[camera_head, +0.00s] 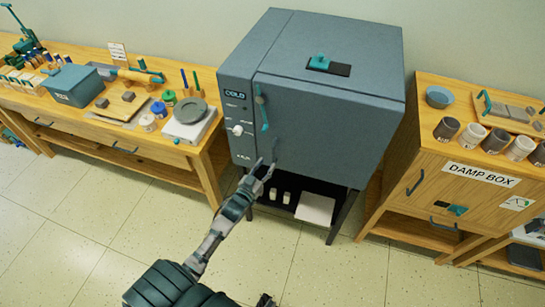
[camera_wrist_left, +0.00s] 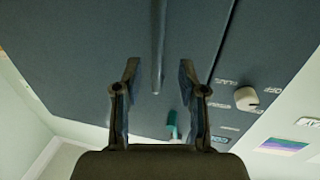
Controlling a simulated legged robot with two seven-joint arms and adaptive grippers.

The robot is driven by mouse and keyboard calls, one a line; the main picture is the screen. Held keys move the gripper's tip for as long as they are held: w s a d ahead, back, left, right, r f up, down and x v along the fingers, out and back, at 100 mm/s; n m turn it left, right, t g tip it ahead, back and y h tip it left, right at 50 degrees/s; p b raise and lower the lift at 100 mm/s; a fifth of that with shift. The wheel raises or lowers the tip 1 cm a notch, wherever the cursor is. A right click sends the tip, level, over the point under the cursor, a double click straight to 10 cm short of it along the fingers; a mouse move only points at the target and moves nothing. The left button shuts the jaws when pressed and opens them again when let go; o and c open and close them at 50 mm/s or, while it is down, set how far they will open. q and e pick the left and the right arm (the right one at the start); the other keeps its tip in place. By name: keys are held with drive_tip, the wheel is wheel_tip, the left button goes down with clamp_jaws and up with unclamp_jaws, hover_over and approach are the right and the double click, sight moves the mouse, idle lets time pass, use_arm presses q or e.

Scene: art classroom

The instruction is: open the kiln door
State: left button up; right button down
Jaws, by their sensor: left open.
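The blue-grey kiln (camera_head: 320,105) stands against the wall, and its front door (camera_head: 325,130) looks closed. A teal latch lever (camera_head: 263,112) hangs on the door's upper left; it also shows in the left wrist view (camera_wrist_left: 172,125). A dark vertical handle bar (camera_head: 276,150) is lower on the door. My left gripper (camera_head: 266,170) is open and empty at the door's lower left. In the left wrist view, its two fingers (camera_wrist_left: 159,70) have the handle bar (camera_wrist_left: 158,40) between them in the picture; I cannot tell whether they touch it. A small dark piece at the bottom edge may be my right gripper (camera_head: 265,300).
The control panel with its white knob (camera_head: 238,130) is left of the door. A wooden workbench (camera_head: 160,147) with pottery tools stands at the left. A wooden damp box cabinet (camera_head: 420,170) stands close at the right. The tiled floor in front is clear.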

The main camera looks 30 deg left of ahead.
sight(273, 157)
use_arm(q)
drive_tip(key=w, duration=0.5)
drive_tip(key=shift+w+d, duration=0.15)
drive_tip(key=shift+w, duration=0.15)
clamp_jaws()
